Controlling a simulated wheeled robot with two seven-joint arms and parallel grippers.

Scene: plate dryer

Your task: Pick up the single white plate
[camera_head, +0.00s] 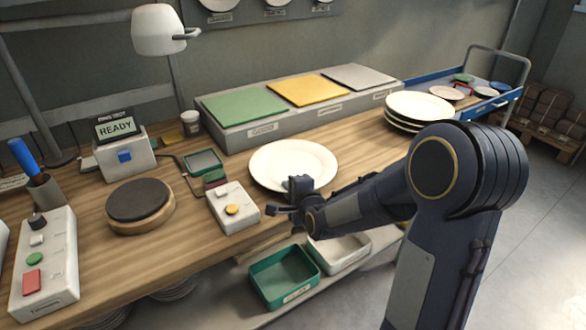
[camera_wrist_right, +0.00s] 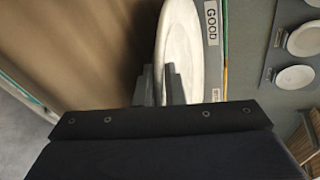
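A single white plate (camera_head: 292,160) lies flat on the wooden table, near its front edge. My right gripper (camera_head: 287,198) is at the plate's front rim, with one finger overlapping the rim in the head view. The fingers look apart. My left gripper is not in view.
A stack of white plates (camera_head: 419,106) stands to the right. A white button box (camera_head: 232,207) is left of the plate, and a round dark pad (camera_head: 140,200) is farther left. A raised panel with coloured mats (camera_head: 245,105) lies behind. Green (camera_head: 284,277) and white (camera_head: 340,250) bins sit below the front edge.

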